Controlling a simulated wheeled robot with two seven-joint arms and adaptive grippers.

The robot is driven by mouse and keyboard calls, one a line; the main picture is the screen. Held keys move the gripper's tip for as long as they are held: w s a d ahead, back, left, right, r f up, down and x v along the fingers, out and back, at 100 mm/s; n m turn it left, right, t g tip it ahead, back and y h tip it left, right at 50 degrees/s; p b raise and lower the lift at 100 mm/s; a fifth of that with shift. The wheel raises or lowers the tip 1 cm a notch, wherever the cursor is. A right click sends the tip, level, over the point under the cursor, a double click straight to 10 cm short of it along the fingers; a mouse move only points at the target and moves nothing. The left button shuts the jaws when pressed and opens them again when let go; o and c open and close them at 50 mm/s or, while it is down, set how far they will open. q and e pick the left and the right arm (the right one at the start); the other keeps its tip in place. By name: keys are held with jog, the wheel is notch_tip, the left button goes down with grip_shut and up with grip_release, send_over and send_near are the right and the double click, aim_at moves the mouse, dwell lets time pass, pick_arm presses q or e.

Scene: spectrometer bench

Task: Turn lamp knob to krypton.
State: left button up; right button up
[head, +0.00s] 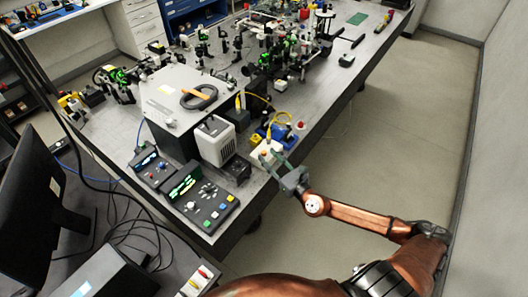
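My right gripper (274,162) is at the near right edge of the optical bench, its arm coming in from the lower right. Its two fingers look spread apart, over or beside a small white box (257,161) with a small orange-tan top part. I cannot tell whether a finger touches the box. No lamp knob or krypton label can be read at this size, so I cannot tell which control is the lamp knob or where it points. A dark control panel (207,204) with several coloured buttons and a round knob sits at the bench's near corner. My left gripper is not in view.
The grey bench (330,95) carries a white-fronted unit (215,142), a large grey box (165,92) with a black cable coil, a blue-and-yellow device (272,134) and many optics mounts. A monitor (38,200) stands at left. The floor (400,130) right of the bench is clear.

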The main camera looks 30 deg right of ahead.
aim_at(266, 154)
jog(key=shift+w+a, duration=0.2)
jog(key=shift+w, duration=1.65)
jog(key=shift+c, duration=0.5)
grip_shut()
